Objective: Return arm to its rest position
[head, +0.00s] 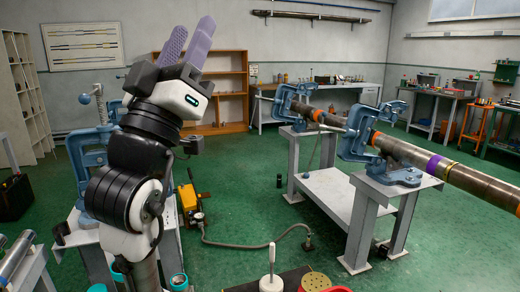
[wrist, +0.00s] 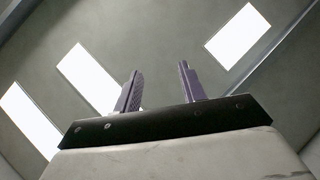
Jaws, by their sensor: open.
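My gripper (head: 188,42) is raised at the upper left of the head view, with its two purple fingers pointing up. The fingers are apart and nothing is between them. In the wrist view my gripper (wrist: 160,85) shows the same two fingers, open and empty, against the ceiling and its bright light panels. My arm is folded upright on the left side of the head view, clear of the benches and vises.
A long pipe (head: 460,175) lies in two blue vises (head: 370,140) on grey stands at right. Another blue vise (head: 90,150) stands behind my arm. A yellow pump (head: 188,197) and hose are on the green floor. Open floor (head: 250,210) lies mid-view.

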